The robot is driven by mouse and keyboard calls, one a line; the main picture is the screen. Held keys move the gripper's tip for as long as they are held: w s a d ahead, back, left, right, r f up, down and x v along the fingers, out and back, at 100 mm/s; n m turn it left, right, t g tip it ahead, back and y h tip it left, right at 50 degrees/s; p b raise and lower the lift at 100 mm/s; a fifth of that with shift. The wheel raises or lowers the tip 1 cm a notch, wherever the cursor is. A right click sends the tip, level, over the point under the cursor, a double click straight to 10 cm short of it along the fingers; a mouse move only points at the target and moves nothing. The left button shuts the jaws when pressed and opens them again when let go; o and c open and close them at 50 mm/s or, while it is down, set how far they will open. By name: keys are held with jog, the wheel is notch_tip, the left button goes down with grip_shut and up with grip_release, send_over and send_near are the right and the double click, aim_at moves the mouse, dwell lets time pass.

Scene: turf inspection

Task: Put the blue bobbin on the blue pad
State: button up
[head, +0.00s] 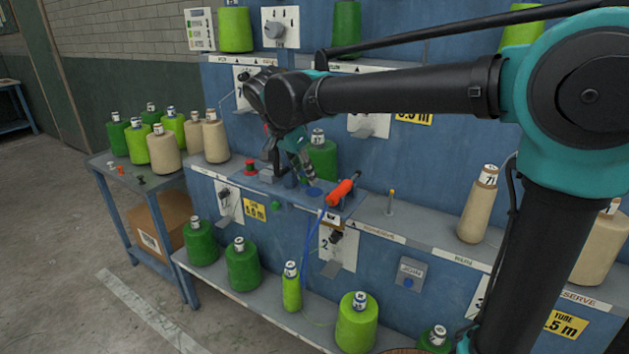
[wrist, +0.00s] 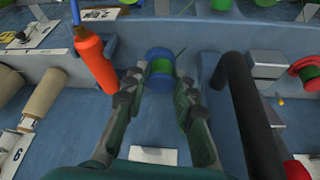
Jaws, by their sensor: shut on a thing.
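The blue bobbin (wrist: 160,72) has blue ends and a green-wound middle. In the wrist view it sits between the fingertips of my gripper (wrist: 159,86), which is shut on it. In the head view my gripper (head: 297,168) hangs over the small blue shelf at the middle of the frame, and the bobbin is too small and dark there to make out clearly. A round blue patch, which looks like the blue pad (head: 314,191), lies on the shelf just right of my gripper. I cannot make out the pad in the wrist view.
An orange-handled tool (head: 343,191) on a blue cord is right of the pad; it also shows in the wrist view (wrist: 95,55). A grey box (head: 267,176) and a red bobbin (head: 249,167) stand left. A green cone (head: 323,160) stands behind.

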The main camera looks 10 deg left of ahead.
aim_at(319, 190)
jog(key=w+d, duration=0.2)
jog(key=shift+w, duration=0.4)
jog(key=shift+f, duration=1.75)
jog(key=shift+f, duration=0.1)
jog(key=o, duration=0.9)
jog(key=v, duration=1.2)
jog(key=shift+a, duration=0.1)
